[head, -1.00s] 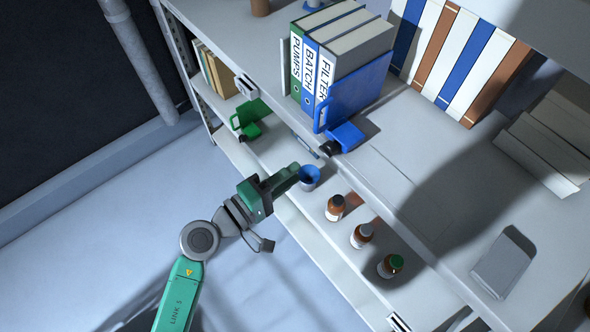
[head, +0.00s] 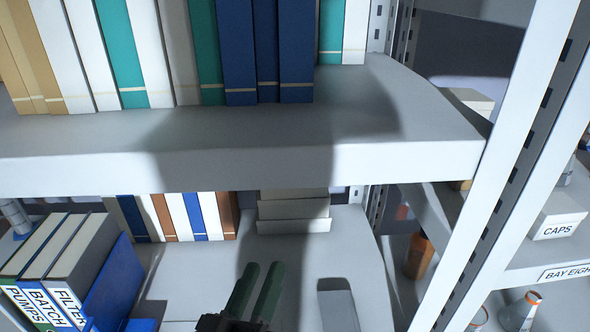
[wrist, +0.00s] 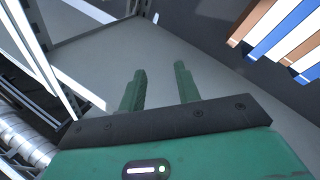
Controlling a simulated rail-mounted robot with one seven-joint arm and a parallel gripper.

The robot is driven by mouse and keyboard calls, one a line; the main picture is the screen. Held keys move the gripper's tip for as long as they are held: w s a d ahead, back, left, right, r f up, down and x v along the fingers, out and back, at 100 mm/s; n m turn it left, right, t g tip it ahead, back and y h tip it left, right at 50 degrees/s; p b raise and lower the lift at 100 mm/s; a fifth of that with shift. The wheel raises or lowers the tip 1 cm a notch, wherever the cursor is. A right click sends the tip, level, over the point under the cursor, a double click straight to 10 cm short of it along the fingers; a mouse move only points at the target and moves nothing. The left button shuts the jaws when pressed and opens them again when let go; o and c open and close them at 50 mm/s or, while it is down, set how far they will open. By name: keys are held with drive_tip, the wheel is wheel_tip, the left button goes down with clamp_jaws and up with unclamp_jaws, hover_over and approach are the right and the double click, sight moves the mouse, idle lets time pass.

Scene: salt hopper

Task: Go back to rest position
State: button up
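My gripper (head: 255,290) shows at the bottom middle of the head view, in front of the middle shelf (head: 180,285). Its two green fingers point up and away, with a narrow gap between them. In the wrist view my gripper (wrist: 160,88) has its fingers clearly apart, with nothing between them. The rest of my arm is below the head view's edge.
An upper shelf (head: 250,165) with several binders (head: 265,50) spans above my gripper. Labelled binders (head: 60,260) stand at left, and pale boxes (head: 293,210) lie behind. A white upright (head: 500,170) stands at right, before a bay with a CAPS box (head: 558,215).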

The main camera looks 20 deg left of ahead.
drive_tip(key=s+d+r+m+t+h, duration=0.2)
drive_tip(key=d+r+m+t, duration=0.35)
drive_tip(key=d+r, duration=1.2)
wheel_tip(320, 180, up, 30)
drive_tip(key=s+a+m+g+p, duration=0.1)
drive_tip(key=m+p, duration=0.1)
drive_tip(key=p, duration=2.4)
drive_tip(key=shift+y, duration=0.3)
drive_tip(key=shift+s+f, duration=0.1)
drive_tip(key=shift+f, duration=0.05)
